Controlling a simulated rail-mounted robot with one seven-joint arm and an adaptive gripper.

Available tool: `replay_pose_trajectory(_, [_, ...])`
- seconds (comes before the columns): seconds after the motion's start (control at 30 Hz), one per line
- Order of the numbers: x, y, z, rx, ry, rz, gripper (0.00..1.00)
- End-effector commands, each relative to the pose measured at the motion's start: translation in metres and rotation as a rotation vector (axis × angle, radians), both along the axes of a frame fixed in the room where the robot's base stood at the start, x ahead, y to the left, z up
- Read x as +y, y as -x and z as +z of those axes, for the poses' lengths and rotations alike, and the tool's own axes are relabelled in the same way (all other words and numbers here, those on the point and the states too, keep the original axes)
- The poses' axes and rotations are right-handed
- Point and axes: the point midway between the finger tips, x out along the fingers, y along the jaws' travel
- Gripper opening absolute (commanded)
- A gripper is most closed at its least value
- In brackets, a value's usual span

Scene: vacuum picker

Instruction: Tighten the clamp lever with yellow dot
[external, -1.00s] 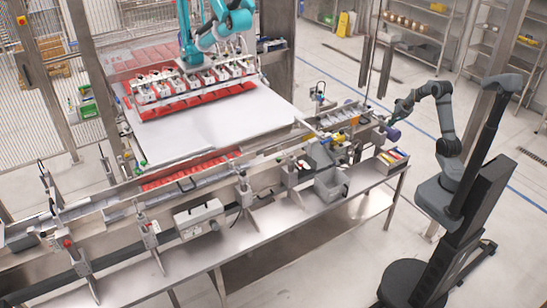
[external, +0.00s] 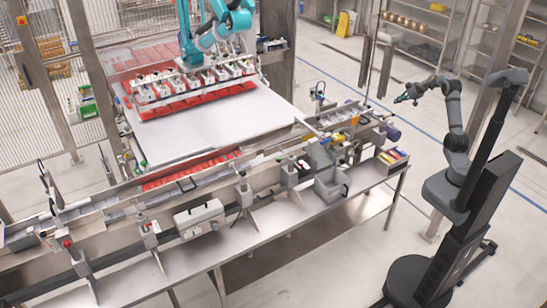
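My gripper (external: 403,97) is at the end of my raised arm, above and slightly right of the bench's right end. It is apart from the bench and its fingers are too small to tell open from shut. No held thing shows in it. Clamp posts stand along the rail of the machine, such as one with a red knob (external: 69,243) at the front left and one near the middle (external: 243,187). A clamp lever with a yellow dot cannot be picked out at this size.
A long metal bench (external: 245,255) runs along the front, with a grey box (external: 200,218), a grey bin (external: 330,185) and a coloured box (external: 392,158). A purple-blue cylinder (external: 393,133) is at its right end. A teal robot arm (external: 190,40) stands over the panel.

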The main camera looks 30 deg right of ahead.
Motion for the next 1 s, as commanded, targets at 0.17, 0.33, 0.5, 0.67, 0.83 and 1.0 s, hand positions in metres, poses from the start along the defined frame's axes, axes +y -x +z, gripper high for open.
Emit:
replay_pose_trajectory(0.17, [0.000,0.000,0.000,0.001,0.000,-0.001,0.00])
replay_pose_trajectory(0.33, [0.002,-0.005,-0.005,0.003,-0.003,0.001,0.00])
replay_pose_trajectory(0.5, [0.006,-0.021,-0.021,0.005,-0.003,0.000,0.00])
replay_pose_trajectory(0.67, [0.012,-0.042,-0.044,0.005,-0.003,0.000,0.00])
replay_pose_trajectory(0.83, [0.016,-0.061,-0.064,0.003,-0.001,-0.001,0.00])
replay_pose_trajectory(1.0, [0.013,-0.053,-0.075,0.002,-0.003,-0.004,0.00])
